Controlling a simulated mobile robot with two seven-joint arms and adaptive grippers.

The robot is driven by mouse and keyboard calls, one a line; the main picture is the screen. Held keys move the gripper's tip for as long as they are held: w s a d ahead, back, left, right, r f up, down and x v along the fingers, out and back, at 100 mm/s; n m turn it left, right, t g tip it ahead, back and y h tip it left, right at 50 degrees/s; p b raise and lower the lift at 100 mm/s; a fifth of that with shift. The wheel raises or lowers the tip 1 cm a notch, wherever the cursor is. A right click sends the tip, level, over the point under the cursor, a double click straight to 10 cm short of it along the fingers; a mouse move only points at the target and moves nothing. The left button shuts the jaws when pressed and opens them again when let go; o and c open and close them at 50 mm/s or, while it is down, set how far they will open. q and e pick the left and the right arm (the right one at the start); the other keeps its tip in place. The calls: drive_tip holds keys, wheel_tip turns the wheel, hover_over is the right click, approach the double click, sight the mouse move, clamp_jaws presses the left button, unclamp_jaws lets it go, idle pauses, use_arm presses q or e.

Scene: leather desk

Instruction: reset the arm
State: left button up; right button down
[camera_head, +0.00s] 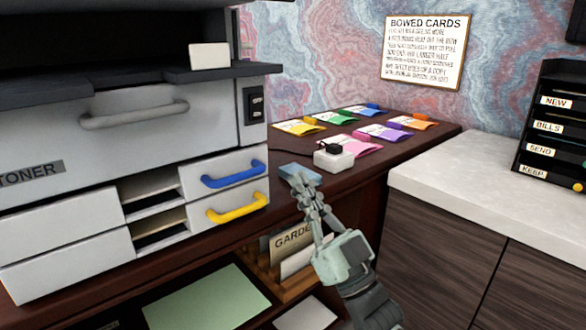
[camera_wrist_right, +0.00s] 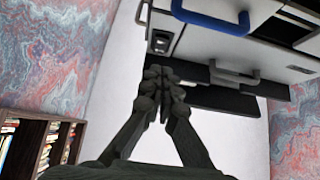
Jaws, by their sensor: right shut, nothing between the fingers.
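My right gripper (camera_head: 299,183) is shut and empty. In the head view it points up and away over the front edge of the dark desk (camera_head: 400,140), in front of a small light-blue block (camera_head: 300,172). In the right wrist view its fingertips (camera_wrist_right: 160,73) are together with nothing between them, and the grey machine lies beyond them. My left gripper is in neither view.
A printer-like machine (camera_head: 160,110) with a blue handle (camera_head: 233,176) and a yellow handle (camera_head: 236,209) stands left. Several coloured packets and a white device (camera_head: 334,160) lie on the desk. A white counter (camera_head: 480,180) with a black letter rack (camera_head: 555,130) is right.

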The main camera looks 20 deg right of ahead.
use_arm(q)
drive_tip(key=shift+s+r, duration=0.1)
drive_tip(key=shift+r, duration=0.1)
use_arm(e)
drive_tip(key=shift+s+d+f, duration=0.1)
drive_tip(key=shift+s+f, duration=0.1)
drive_tip(key=shift+f, duration=0.1)
wheel_tip(320, 180, down, 26)
drive_tip(key=w+d+m+g+h+p, duration=0.1)
drive_tip(key=d+m+g+h, duration=0.1)
drive_tip(key=g+h, duration=0.65)
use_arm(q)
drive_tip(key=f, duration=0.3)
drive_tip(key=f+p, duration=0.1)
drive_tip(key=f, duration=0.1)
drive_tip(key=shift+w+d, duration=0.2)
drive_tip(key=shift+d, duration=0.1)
use_arm(e)
drive_tip(key=s+d+f+g+h, duration=0.1)
drive_tip(key=s+d+f+g, duration=0.2)
drive_tip(key=s+f+g, duration=0.3)
drive_tip(key=s+d+f+g+h, duration=0.1)
drive_tip(key=s+d+f+g, duration=0.2)
drive_tip(key=s+f+g, duration=0.4)
drive_tip(key=s+f, duration=0.6)
drive_tip(key=s, duration=0.2)
drive_tip(key=shift+s+f, duration=0.25)
drive_tip(key=shift+s, duration=0.15)
